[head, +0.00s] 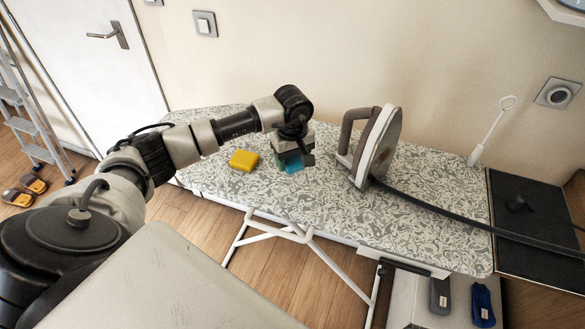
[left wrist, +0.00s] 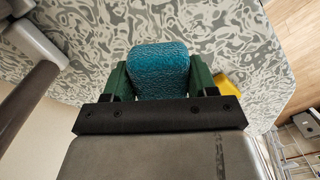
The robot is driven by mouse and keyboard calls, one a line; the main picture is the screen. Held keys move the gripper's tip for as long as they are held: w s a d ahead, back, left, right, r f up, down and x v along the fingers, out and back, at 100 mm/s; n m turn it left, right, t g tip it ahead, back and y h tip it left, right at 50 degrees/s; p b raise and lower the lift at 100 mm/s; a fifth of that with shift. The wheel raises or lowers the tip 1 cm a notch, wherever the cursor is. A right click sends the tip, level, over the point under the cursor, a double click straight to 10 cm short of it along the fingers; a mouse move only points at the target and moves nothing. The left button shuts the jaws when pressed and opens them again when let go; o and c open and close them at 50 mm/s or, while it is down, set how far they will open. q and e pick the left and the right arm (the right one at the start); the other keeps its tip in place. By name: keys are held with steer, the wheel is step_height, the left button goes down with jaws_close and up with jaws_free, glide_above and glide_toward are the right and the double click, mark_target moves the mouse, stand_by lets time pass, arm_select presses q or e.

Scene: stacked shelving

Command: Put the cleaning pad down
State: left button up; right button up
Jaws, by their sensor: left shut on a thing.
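The cleaning pad (left wrist: 160,70) is blue with a rough texture. It sits between the two green fingers of my left gripper (left wrist: 160,80) in the left wrist view. In the head view, the blue pad (head: 293,165) shows just below my left gripper (head: 290,158), low over the patterned ironing board (head: 420,215). My left gripper is shut on the pad. I cannot tell whether the pad touches the board. My right gripper is not in view.
A yellow sponge-like block (head: 243,160) lies on the board left of the pad. An iron (head: 377,145) stands to the right, its dark cord running right. A white wand (head: 490,133) stands at the board's right end. The board's front middle is clear.

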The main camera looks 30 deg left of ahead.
mark_target(292, 178)
arm_select(q)
steer(key=shift+f, duration=0.4)
step_height(292, 178, down, 4)
steer(key=shift+r+p, duration=0.15)
steer(key=shift+p, duration=0.45)
steer(key=shift+f, duration=0.35)
steer(key=o, duration=0.8)
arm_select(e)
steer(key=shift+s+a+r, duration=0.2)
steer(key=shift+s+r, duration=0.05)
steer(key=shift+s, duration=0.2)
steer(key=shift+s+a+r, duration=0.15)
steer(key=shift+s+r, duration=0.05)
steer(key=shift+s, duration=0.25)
